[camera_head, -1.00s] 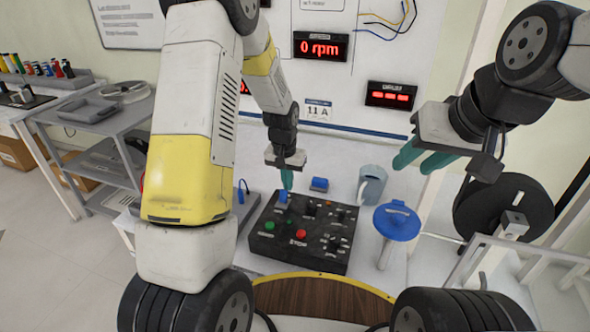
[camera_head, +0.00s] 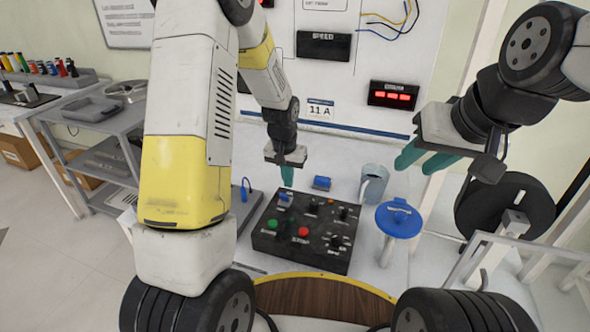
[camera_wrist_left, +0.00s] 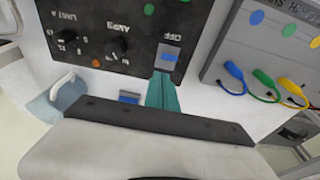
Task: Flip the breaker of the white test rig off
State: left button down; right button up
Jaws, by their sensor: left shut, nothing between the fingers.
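The breaker is a blue switch (camera_head: 285,196) at the back left of the black control box (camera_head: 300,262) on the white test rig (camera_head: 350,122). In the left wrist view the blue breaker (camera_wrist_left: 168,58) sits beside lettering that reads OFF. My left gripper (camera_head: 287,180) is shut and empty, pointing down just behind the breaker. Its teal fingertips (camera_wrist_left: 162,80) are right at the breaker's edge; I cannot tell whether they touch it. The speed display (camera_head: 323,46) is dark. My right gripper (camera_head: 421,159) is open and empty, with its fingers apart, off to the right.
A small blue-topped block (camera_head: 321,183) lies behind the box. Another panel with coloured cables (camera_wrist_left: 262,60) lies beside the box. A red-lit display (camera_head: 393,95) is on the back panel.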

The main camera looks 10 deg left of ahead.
pick_arm(q)
jog(key=shift+r, duration=0.15)
notch_tip(320, 180, up, 8)
jog(key=s, duration=0.1)
jog(key=shift+s+f, duration=0.15)
jog(key=shift+f, duration=0.1)
jog(key=shift+a, duration=0.15)
jog(key=s+a+r+n+t+h, duration=0.1)
jog(key=s+a+r+t, duration=0.1)
jog(key=s+r, duration=0.95)
jog(key=s+r+t, duration=0.2)
jog(key=s+r, duration=0.4)
jog(key=s, duration=0.6)
jog(key=shift+n+h, duration=0.3)
jog(key=shift+h, duration=0.1)
